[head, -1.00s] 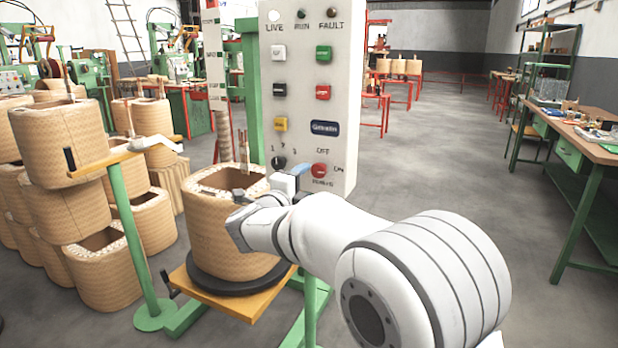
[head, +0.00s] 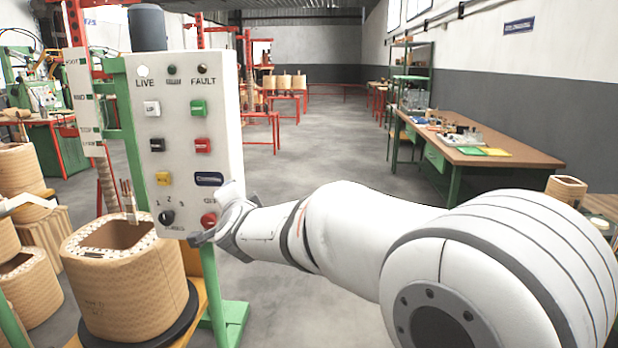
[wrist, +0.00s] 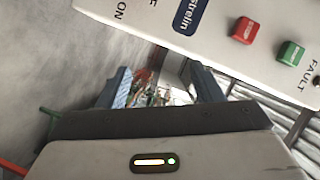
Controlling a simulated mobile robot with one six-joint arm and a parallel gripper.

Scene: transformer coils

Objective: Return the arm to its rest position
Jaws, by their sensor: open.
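My white arm (head: 350,230) reaches from the lower right across the head view. My gripper (head: 203,236) is at the lower right corner of the white control panel (head: 195,105), close to the red knob (head: 209,220); I cannot tell whether it touches. In the wrist view the two fingers of my gripper (wrist: 162,88) stand apart with nothing held between them. The panel (wrist: 215,35) fills the top of that view, tilted, with a red and a green button.
A wound coil (head: 125,285) stands on a dark turntable just left of my gripper. More coils (head: 25,285) are stacked at the far left. A workbench (head: 490,150) stands at the right behind my arm. The grey floor (head: 325,145) between is clear.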

